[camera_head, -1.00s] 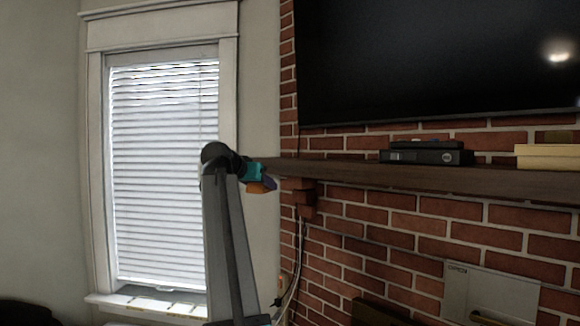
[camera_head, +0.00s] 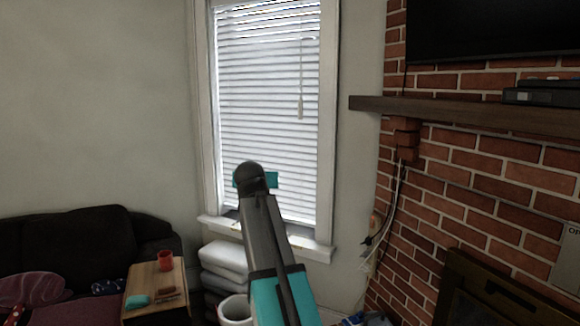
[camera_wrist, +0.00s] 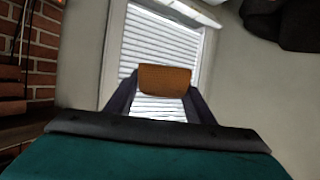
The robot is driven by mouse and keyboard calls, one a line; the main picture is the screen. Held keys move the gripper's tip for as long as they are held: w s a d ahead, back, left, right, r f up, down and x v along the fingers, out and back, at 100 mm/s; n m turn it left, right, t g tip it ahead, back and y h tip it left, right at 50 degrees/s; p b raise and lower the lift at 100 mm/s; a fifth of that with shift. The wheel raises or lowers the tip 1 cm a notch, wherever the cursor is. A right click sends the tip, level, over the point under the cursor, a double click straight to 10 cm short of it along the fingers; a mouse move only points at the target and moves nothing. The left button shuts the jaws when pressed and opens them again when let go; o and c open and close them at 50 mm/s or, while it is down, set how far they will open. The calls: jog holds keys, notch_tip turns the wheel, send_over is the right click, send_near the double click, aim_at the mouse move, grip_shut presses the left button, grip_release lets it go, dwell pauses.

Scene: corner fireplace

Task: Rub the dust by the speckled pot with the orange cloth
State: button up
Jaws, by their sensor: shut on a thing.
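My gripper (camera_wrist: 160,98) is shut on the orange cloth (camera_wrist: 165,78), a small folded-looking block between the fingertips in the wrist view. In the head view the teal part of my gripper (camera_head: 271,179) shows in front of the window blinds, and the cloth is hidden behind my arm. I cannot pick out a speckled pot for certain or any clear patch of dust. A pale round container (camera_head: 234,308) stands low beside my arm, partly cut off; I cannot tell if it is speckled.
The window sill (camera_head: 312,246) lies below my gripper. A wooden side table (camera_head: 163,275) holds a red cup (camera_head: 165,261) and a teal item (camera_head: 137,301). A dark sofa (camera_head: 75,240) is at the left. The brick fireplace and mantel (camera_head: 460,112) are at the right.

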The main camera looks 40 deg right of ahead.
jog(key=a+f+n+t+y, duration=0.1)
jog(key=a+f, duration=0.4)
jog(key=a, duration=0.7)
jog(key=w+a+f+n+t+y, duration=0.1)
jog(key=a+f+n+y, duration=0.3)
jog(key=a, duration=0.8)
jog(key=w+a+f+n+y, duration=0.1)
jog(key=a+f+n+y, duration=0.1)
jog(key=a+f, duration=0.6)
jog(key=a+y, duration=0.1)
jog(key=a, duration=0.2)
jog(key=shift+a+f+n+t, duration=0.15)
jog(key=shift+a+n+t, duration=0.15)
jog(key=shift+a+t, duration=0.1)
